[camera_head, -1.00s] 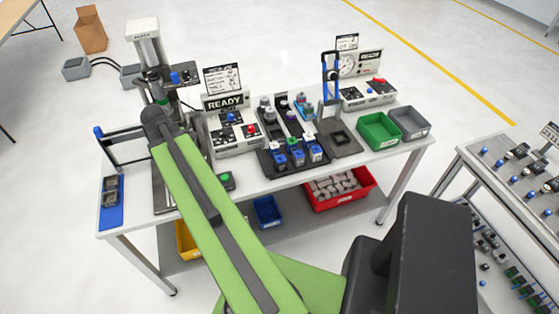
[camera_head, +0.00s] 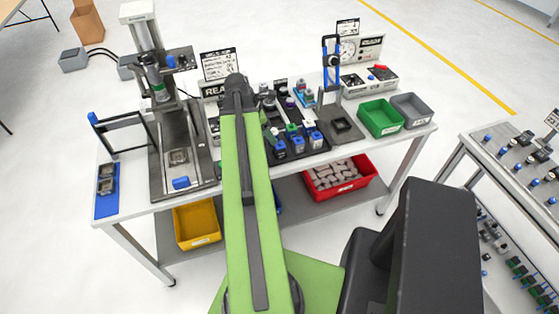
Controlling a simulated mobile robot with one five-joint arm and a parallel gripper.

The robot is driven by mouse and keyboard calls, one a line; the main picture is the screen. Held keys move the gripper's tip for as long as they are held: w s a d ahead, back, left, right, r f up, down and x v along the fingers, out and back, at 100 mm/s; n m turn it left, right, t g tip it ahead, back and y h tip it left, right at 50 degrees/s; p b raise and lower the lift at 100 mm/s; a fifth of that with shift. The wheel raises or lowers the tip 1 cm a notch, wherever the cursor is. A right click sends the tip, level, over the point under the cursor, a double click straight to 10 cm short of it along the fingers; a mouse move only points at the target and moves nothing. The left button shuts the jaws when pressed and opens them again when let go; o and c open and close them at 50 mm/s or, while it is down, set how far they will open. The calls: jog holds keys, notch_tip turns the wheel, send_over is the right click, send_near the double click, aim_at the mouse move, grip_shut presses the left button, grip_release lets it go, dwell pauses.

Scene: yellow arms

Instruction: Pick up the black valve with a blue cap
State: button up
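The dark tray (camera_head: 317,151) on the table holds several small valves. Its front row has blue-bodied valves (camera_head: 297,144) with green and pale caps. Behind them stand darker grey or black valves, one with a purple top (camera_head: 290,103). I cannot single out a black valve with a blue cap in the tray; parts are small and covered by my arm. The dark end of my arm, with my gripper (camera_head: 237,92), is over the table at the tray's left side. The fingers cannot be made out, nor anything between them.
A press (camera_head: 150,50) stands at left, beside a blue mat (camera_head: 106,204). A gauge stand (camera_head: 341,128), a green bin (camera_head: 379,118) and a grey bin (camera_head: 411,111) are right of the tray. Yellow (camera_head: 197,225) and red (camera_head: 339,190) bins sit below. A cart (camera_head: 470,150) with blue-capped parts is at right.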

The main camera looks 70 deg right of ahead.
aim_at(280, 145)
jog(key=b+x, duration=0.3)
jog(key=x, duration=0.1)
jog(key=shift+f, duration=0.4)
jog(key=shift+s+d+f, duration=0.15)
jog(key=shift+f, duration=0.1)
jog(key=b+x, duration=0.5)
jog(key=shift+s+d, duration=0.15)
jog(key=shift+d, duration=0.1)
jog(key=shift+r, duration=0.15)
grip_shut()
